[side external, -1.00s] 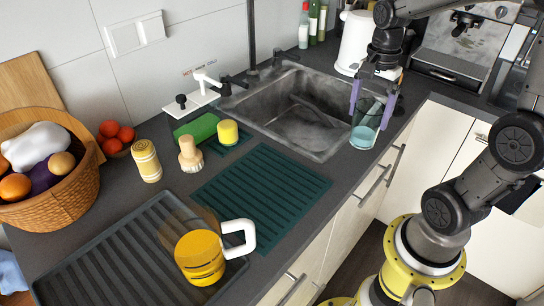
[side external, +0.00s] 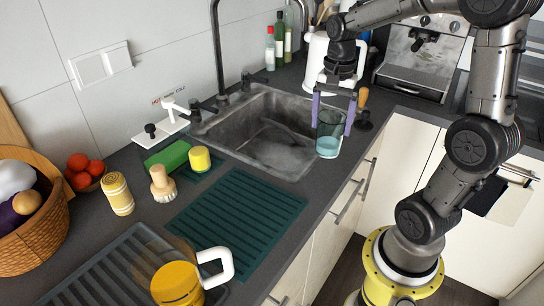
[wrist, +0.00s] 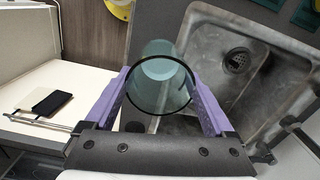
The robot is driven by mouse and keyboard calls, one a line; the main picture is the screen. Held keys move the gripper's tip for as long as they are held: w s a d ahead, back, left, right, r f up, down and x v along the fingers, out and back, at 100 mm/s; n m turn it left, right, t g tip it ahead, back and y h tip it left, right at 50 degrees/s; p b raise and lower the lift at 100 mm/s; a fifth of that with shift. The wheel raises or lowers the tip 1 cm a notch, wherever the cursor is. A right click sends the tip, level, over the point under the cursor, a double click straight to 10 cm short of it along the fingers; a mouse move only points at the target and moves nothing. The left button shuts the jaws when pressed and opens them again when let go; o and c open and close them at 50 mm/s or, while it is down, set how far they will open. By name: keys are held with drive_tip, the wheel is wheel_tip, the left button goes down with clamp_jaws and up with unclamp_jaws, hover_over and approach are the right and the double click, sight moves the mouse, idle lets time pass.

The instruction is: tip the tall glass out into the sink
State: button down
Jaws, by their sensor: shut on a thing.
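The tall glass (side external: 329,134) is clear and bluish, with pale blue liquid in its lower part. It stands close to upright between the purple fingers of my gripper (side external: 333,112), which is shut on it. The wrist view also shows the glass (wrist: 162,82) between both fingers. The grey sink (side external: 268,128) lies to the left of the glass in the side view and to the right in the wrist view (wrist: 235,85). The glass is at the sink's right front edge. I cannot tell whether its base touches the counter.
A white kettle (side external: 318,62) stands behind the sink. A dark green drying mat (side external: 235,215), a yellow-filled pitcher (side external: 178,283), a brush (side external: 162,184) and a green sponge (side external: 168,157) lie on the near counter. A black faucet (side external: 217,50) rises behind the sink.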

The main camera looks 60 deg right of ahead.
drive_tip(key=w+d+f+n, duration=0.2)
drive_tip(key=w+n, duration=0.1)
drive_tip(key=w, duration=0.2)
drive_tip(key=w+d+f+n, duration=0.2)
drive_tip(key=w+d, duration=0.1)
drive_tip(key=w, duration=0.3)
drive_tip(key=w+f+n, duration=0.1)
drive_tip(key=w+f, duration=0.3)
drive_tip(key=f, duration=0.5)
drive_tip(key=shift+w+d+f+n, duration=0.15)
drive_tip(key=shift+w+f+n, duration=0.1)
drive_tip(key=shift+n, duration=0.15)
drive_tip(key=shift+r, duration=0.1)
